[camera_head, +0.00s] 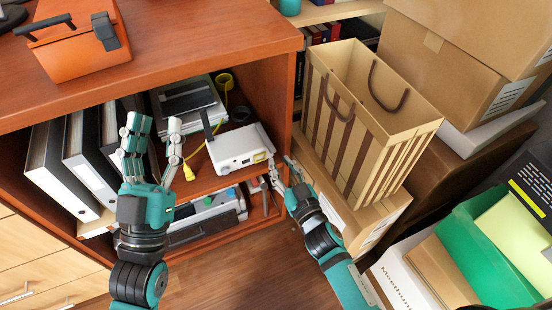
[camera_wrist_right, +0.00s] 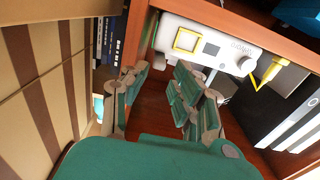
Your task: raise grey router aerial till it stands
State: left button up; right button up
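The white router (camera_head: 240,148) sits on the upper shelf inside the red-brown cabinet. My left gripper (camera_head: 155,122) is open and empty, left of the router and aerial, fingers pointing up in the picture. My right gripper (camera_head: 281,166) is open below the router's right end, apart from it.
A yellow cable (camera_head: 200,148) runs left of the router. Binders (camera_head: 62,170) stand at the left of the shelf. A striped paper bag (camera_head: 355,125) on a cardboard box crowds the right side. An orange case (camera_head: 80,45) sits on the cabinet top (camera_head: 190,40). Floor (camera_head: 250,275) is clear in front.

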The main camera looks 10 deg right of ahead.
aim_at(265, 138)
pick_arm(q)
jog(key=shift+s+a+r+t+h+b, duration=0.1)
jog(key=shift+s+r+t+h+b, duration=0.3)
jog(key=shift+s+r+t, duration=0.75)
pick_arm(e)
jog(key=shift+x, duration=1.8)
grip_shut()
